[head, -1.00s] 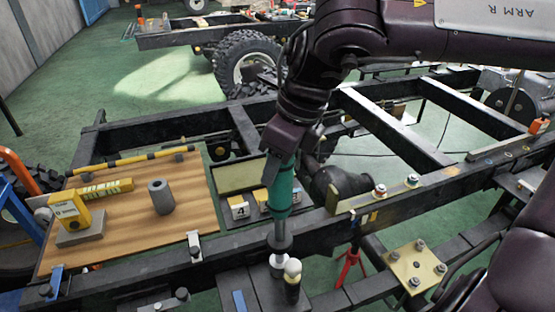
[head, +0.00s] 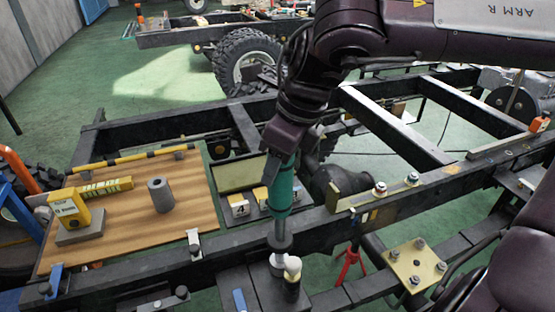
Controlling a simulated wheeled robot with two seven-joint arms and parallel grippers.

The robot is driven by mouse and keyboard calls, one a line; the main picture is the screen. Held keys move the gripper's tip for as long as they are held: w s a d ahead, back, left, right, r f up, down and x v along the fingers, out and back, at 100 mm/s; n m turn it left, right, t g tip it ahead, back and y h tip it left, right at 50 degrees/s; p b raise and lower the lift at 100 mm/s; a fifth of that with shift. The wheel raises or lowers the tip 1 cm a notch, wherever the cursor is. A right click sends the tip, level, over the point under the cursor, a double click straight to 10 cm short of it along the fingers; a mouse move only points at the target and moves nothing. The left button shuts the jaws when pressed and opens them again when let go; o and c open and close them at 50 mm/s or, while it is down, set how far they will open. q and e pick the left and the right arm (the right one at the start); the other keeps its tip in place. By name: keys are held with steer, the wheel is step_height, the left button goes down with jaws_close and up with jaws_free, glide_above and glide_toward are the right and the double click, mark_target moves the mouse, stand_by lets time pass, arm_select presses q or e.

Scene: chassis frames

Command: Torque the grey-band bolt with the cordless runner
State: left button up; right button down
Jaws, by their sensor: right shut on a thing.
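My right gripper (head: 284,143) is shut on the teal cordless runner (head: 281,190), which hangs nearly upright, nose down. The dark collar at its lower end is just above or against a pale, round-topped piece (head: 277,261) on a dark block. I cannot tell whether they touch, and the collar partly hides it. Two bolts with coloured bands, one left (head: 380,188) and one right (head: 413,180), stand on the chassis rail. Their bands are too small for me to say which is grey. My left gripper is not in view.
A wooden board (head: 190,215) at left carries a grey cylinder (head: 161,195) and a yellow device (head: 69,214). A tray (head: 242,174) with numbered blocks lies behind the runner. A brass plate (head: 417,266) with several bolts is at lower right. Black frame rails cross the area.

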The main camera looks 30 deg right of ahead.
steer(key=shift+s+f, duration=0.1)
steer(key=shift+f, duration=0.25)
stand_by(0.7)
steer(key=shift+p, duration=0.3)
stand_by(1.8)
steer(key=shift+r, duration=0.1)
steer(key=shift+r+p, duration=1.5)
step_height(320, 180, up, 5)
steer(key=p, duration=0.4)
steer(key=shift+p, duration=0.35)
